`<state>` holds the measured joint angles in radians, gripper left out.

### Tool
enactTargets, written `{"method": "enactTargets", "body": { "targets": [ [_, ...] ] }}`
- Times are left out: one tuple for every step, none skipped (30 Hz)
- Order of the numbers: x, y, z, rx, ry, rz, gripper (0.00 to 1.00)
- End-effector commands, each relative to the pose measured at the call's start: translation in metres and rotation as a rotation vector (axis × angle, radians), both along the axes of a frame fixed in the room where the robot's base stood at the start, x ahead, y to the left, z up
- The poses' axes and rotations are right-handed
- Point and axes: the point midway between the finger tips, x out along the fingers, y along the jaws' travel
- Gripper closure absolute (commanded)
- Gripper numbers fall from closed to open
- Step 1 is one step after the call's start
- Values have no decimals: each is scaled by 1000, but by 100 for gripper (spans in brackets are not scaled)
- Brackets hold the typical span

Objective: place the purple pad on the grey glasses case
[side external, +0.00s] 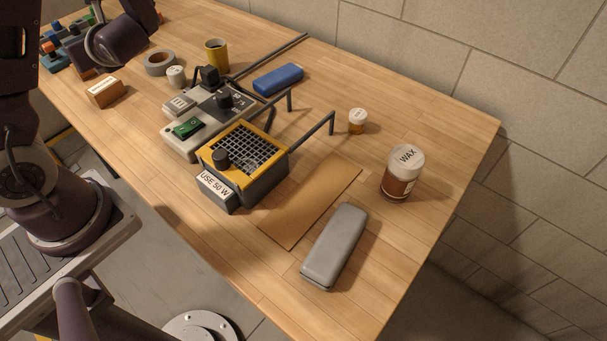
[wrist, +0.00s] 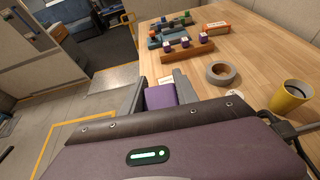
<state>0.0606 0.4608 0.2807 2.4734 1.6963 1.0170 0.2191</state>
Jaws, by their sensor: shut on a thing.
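The grey glasses case (side external: 335,245) lies closed on the table at the front right in the side external view, beside a brown mat. Its top is bare. The purple pad (wrist: 160,97) shows between the two grey fingers of my gripper (wrist: 158,84) in the wrist view. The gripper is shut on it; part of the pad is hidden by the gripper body. In the side external view my arm is at the upper left, far from the case, and neither the fingers nor the pad can be made out there.
The yellow-topped unit labelled USE 50 W (side external: 243,155), with upright dark hooks behind it, stands mid-table. A WAX jar (side external: 403,173) stands right of the case. A blue case (side external: 278,79), yellow mug (side external: 217,56) and tape roll (side external: 160,63) are farther back. The brown mat (side external: 305,205) is clear.

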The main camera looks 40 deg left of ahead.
Motion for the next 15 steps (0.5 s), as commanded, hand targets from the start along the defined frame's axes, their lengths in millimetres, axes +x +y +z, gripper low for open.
{"method": "enactTargets", "body": {
  "targets": [
    [0, 0, 8, 0, -8, 0, 100],
    [0, 0, 13, -1, -9, -1, 100],
    [-3, -4, 9, -2, -1, 27, 100],
    [-7, -7, 6, -3, 3, 56, 100],
    [-11, -11, 4, -2, 3, 86, 100],
    [-16, -15, 1, -1, 4, 123, 100],
    [-19, -19, -2, -2, 4, 154, 100],
    [-23, -24, -5, -2, 4, 185, 100],
    [-28, -30, -9, -1, 4, 231, 100],
    [-32, -36, -12, -2, 5, 268, 100],
    [-36, -41, -15, 0, 4, 304, 100],
    [-42, -51, -20, -1, 5, 359, 100],
    [-46, -58, -24, 0, 4, 404, 100],
    [-51, -66, -28, 0, 4, 452, 100],
    [-57, -79, -33, 0, 4, 518, 100]
  ]
}}
